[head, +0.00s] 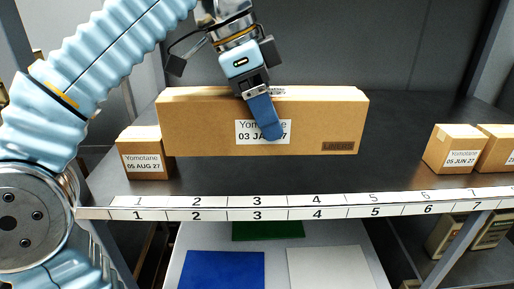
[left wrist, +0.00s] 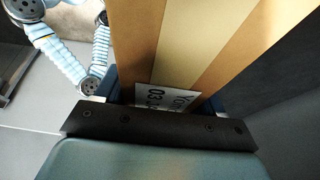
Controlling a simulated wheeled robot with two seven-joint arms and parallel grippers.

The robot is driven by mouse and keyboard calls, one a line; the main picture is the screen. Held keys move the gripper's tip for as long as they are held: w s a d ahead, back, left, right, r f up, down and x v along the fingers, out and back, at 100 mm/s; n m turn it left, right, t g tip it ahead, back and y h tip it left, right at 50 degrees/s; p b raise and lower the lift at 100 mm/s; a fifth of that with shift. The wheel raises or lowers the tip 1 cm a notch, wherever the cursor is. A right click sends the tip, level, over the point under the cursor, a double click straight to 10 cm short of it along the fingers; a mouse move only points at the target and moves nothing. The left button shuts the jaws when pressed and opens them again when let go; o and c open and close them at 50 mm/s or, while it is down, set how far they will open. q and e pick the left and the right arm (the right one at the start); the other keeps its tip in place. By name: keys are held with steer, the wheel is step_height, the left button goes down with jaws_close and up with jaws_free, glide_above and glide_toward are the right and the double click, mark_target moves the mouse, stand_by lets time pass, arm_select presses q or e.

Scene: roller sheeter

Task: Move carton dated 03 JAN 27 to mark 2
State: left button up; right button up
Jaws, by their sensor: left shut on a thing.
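The long brown carton (head: 200,128) carries a white label reading "Yomotane" and "03 JA", the rest covered by a blue finger. "LINERS" is printed at its lower right. My left gripper (head: 264,117) is shut on it from above, near the middle of its length. The carton spans roughly above marks 2 to 4 of the shelf; I cannot tell if its bottom touches the shelf. In the left wrist view the carton (left wrist: 205,45) with its pale tape strip and part of the label lies between the fingers. Mark 2 (head: 196,202) is on the front strip. My right gripper is not in view.
A carton dated 05 JUN 27 (head: 452,150) and another (head: 497,148) stand at the right. The dark shelf (head: 385,172) is clear between. Blue (head: 222,270) and white panels (head: 330,268) lie below.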

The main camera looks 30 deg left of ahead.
arm_select(q)
steer(key=shift+w+a+f+b, duration=0.3)
steer(key=shift+w+a+f, duration=0.45)
steer(key=shift+f, duration=0.85)
steer(key=shift+w+a+f+b, duration=0.3)
steer(key=shift+w+a+f, duration=0.3)
steer(key=shift+w+f, duration=0.7)
steer(key=shift+w+a+f+b, duration=0.3)
steer(key=shift+w+a+f, duration=0.3)
steer(key=shift+f, duration=1.3)
steer(key=shift+f, duration=0.15)
steer(key=o, duration=1.4)
